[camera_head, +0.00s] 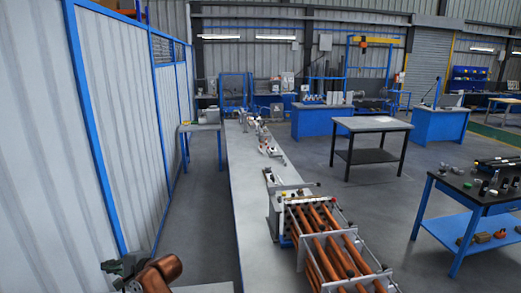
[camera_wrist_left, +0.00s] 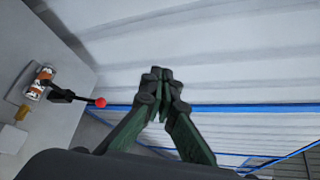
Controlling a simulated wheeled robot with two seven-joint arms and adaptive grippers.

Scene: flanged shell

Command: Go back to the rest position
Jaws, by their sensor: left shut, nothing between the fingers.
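My left gripper (camera_head: 112,268) shows at the bottom left of the head view, at the end of my copper-coloured arm. In the left wrist view its dark green fingers (camera_wrist_left: 161,82) meet at the tips, shut with nothing between them. The fingers point toward a pale ribbed wall panel, and no object touches them. My right gripper is not in view.
A rack of copper tubes (camera_head: 330,242) stands at the near end of a long grey bench (camera_head: 232,168). A blue-framed ribbed partition (camera_head: 118,120) runs along the left. A red-knobbed lever (camera_wrist_left: 100,102) shows in the left wrist view. Grey floor lies right of the bench.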

